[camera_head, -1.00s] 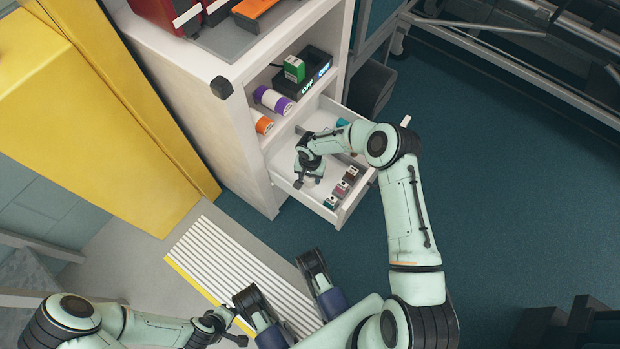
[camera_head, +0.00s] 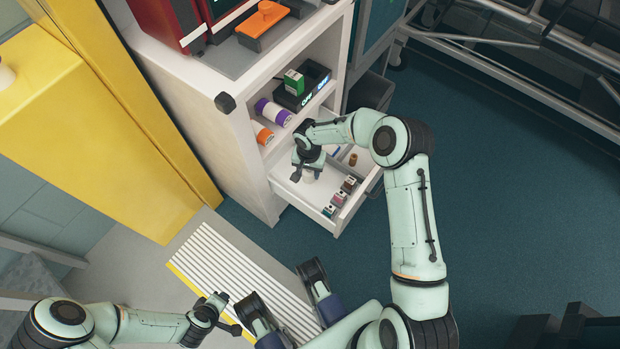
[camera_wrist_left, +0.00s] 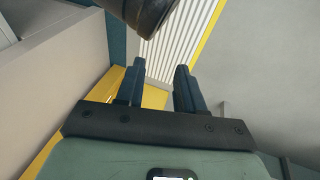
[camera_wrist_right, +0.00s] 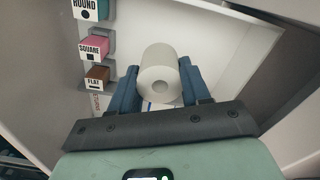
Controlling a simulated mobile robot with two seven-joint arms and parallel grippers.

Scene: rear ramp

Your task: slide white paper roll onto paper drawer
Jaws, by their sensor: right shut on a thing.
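In the head view the roll (camera_head: 309,175) shows only partly under my right gripper (camera_head: 303,169), over the open white drawer (camera_head: 340,226). I cannot tell whether the roll touches the drawer floor. My left gripper (camera_wrist_left: 158,88) is open and empty, away from the cabinet above the floor near the striped ramp.
Small boxes marked ROUND (camera_wrist_right: 86,9), SQUARE (camera_wrist_right: 94,46) and FLAT (camera_wrist_right: 97,76) line one drawer side. A small brown cylinder (camera_head: 353,159) stands in the drawer. The shelf above holds a purple-and-white roll (camera_head: 273,111), an orange-and-white roll (camera_head: 262,133) and a green box (camera_head: 294,82).

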